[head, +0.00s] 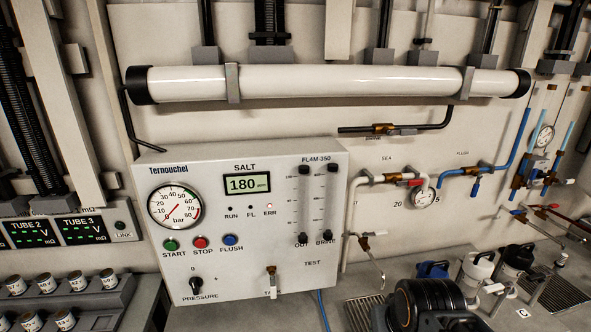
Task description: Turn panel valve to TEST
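The panel valve (271,270) sits low on the front of the white Ternouchel control panel (215,275). It has a small brass body and a white lever (273,292) that hangs straight down. The word TEST (312,263) is printed to the upper right of the valve. Another label starting with "TA" is partly covered by the lever's lower end. My gripper is not in view, so its distance from the valve cannot be told.
The panel carries a pressure gauge (174,206), START, STOP and FLUSH buttons, a PRESSURE knob (196,287) and two flow tubes. A black rounded part, likely my arm, fills the bottom right. Pipes and valves (405,178) stand right of the panel. Space directly before the valve looks clear.

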